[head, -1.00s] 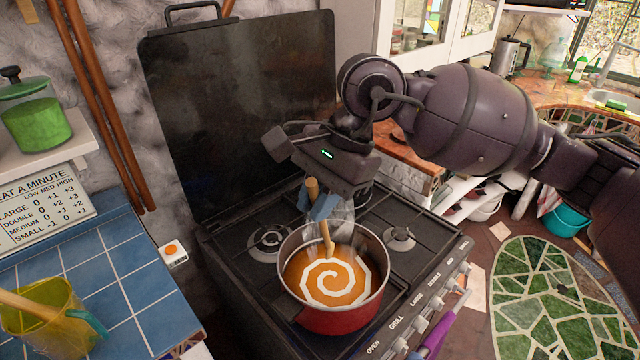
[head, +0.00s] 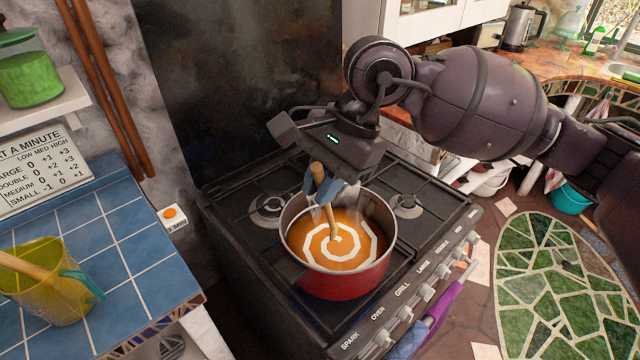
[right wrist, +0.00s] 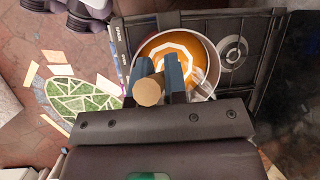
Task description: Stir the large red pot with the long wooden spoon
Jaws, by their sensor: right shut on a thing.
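The large red pot (head: 345,284) stands on the front part of the stove, full of orange soup with a white spiral on top. It also shows in the right wrist view (right wrist: 211,62). My right gripper (head: 322,190) is above the pot's back rim, shut on the long wooden spoon (head: 330,217). The spoon is steeply tilted, its lower end in the soup near the middle of the spiral; the submerged part is hidden. In the right wrist view, the spoon's round handle end (right wrist: 147,92) shows between the fingers (right wrist: 159,82). My left gripper is not in view.
The black stove (head: 262,262) has free burners left and right of the pot. A blue tiled counter (head: 128,250) at left holds a yellow jug (head: 45,285). A dark splashback (head: 250,90) stands behind.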

